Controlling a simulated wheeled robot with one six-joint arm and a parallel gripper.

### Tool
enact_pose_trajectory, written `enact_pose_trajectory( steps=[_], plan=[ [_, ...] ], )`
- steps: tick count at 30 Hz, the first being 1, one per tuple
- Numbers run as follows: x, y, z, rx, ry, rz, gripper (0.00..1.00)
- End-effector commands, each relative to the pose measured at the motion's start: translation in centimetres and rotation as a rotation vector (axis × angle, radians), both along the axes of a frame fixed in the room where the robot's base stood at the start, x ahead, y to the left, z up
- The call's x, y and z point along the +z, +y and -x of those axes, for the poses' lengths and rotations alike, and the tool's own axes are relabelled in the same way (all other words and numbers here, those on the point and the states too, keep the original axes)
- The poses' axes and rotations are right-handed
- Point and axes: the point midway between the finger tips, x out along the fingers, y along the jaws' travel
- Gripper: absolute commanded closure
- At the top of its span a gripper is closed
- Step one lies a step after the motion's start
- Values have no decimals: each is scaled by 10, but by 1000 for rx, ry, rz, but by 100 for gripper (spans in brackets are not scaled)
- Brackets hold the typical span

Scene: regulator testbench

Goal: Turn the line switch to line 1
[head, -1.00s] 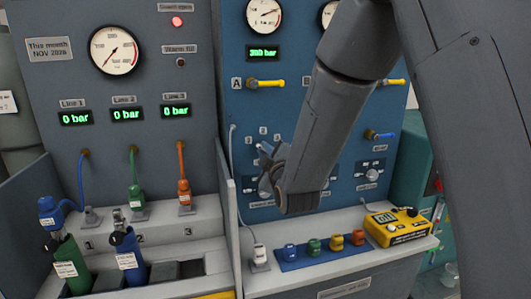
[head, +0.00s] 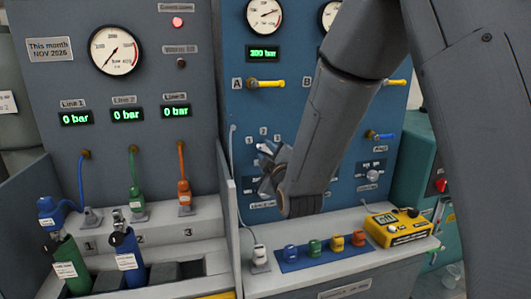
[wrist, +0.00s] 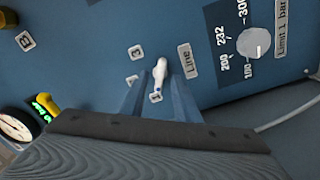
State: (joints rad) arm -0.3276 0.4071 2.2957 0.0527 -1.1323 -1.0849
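The line switch (wrist: 159,72) has a white handle with a blue dot near its tip. In the wrist view it points down at the lowest of its number labels, which is hard to read. In the head view the switch handle (head: 263,147) slants up-left toward label 1 (head: 248,140). Labels 2 (head: 263,131) and 3 (head: 277,138) show beside it. My gripper (wrist: 157,98) is open, with a finger on each side of the handle's tip and gaps visible. Whether a finger touches it cannot be told. In the head view my gripper (head: 266,168) partly covers the switch's lower side.
The limit knob (wrist: 254,42) is right of the switch in the wrist view. Yellow valve handle A (head: 268,84) is above the switch. Coloured fittings (head: 313,247) and a yellow device (head: 400,226) stand on the ledge below. A grey side wall (head: 229,190) stands to the left.

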Motion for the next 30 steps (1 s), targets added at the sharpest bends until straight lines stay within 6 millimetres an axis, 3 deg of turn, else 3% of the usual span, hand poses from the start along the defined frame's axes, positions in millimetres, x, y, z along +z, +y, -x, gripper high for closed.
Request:
enact_pose_trajectory(
  steps=[6, 13, 26, 30],
  plan=[
    [-1, -10, 35, 1, 0, 0, 71],
    [-1, -17, 61, 0, 0, 0, 71],
    [-1, -20, 65, -1, 8, -3, 71],
    [-21, -32, 65, -21, 120, -42, 71]
  ],
)
